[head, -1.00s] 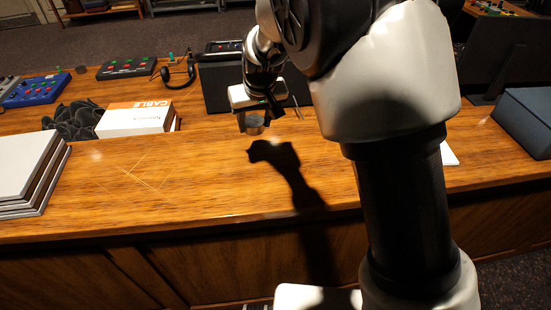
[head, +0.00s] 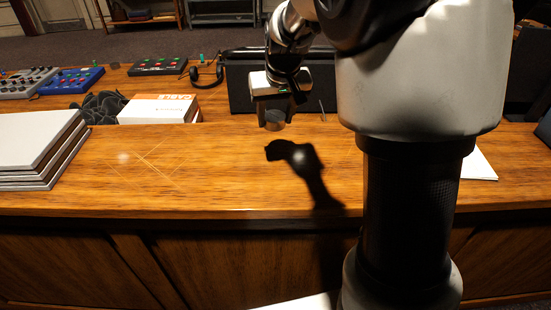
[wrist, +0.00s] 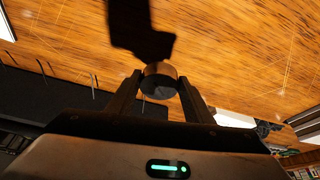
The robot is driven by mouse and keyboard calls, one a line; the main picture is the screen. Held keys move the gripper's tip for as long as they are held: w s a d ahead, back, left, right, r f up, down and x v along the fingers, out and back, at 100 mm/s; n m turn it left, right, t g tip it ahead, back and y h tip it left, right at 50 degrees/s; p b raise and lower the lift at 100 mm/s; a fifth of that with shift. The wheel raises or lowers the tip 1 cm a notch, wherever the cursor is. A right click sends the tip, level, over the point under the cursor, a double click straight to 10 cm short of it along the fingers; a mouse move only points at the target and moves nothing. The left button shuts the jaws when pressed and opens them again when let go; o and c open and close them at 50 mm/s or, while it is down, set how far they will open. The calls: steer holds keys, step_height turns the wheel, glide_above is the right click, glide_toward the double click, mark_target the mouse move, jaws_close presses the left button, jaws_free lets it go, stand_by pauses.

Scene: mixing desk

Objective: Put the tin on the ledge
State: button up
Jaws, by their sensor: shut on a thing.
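The tin (head: 275,120) is a small, short grey metal cylinder. My gripper (head: 273,113) is shut on it and holds it in the air above the wooden desk top (head: 225,170). In the wrist view the tin (wrist: 159,82) sits between the two dark fingertips (wrist: 160,84), its round end showing. The arm's shadow falls on the wood in front of the tin, apart from it. The broad wooden strip along the desk's near side may be the ledge; I cannot tell for certain. Thin crossed lines (head: 150,157) mark this wood left of the gripper.
Stacked white-topped slabs (head: 35,145) stand at the left. A white and orange cable box (head: 158,109), dark gloves (head: 98,106), headphones (head: 207,75) and a black case (head: 240,90) lie behind. White paper (head: 478,164) is at right. The middle wood is clear.

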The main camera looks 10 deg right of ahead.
step_height(320, 180, down, 10)
steer(key=shift+r+b, duration=0.25)
steer(key=shift+b, duration=0.2)
steer(key=shift+f, duration=0.15)
steer(key=o, duration=1.1)
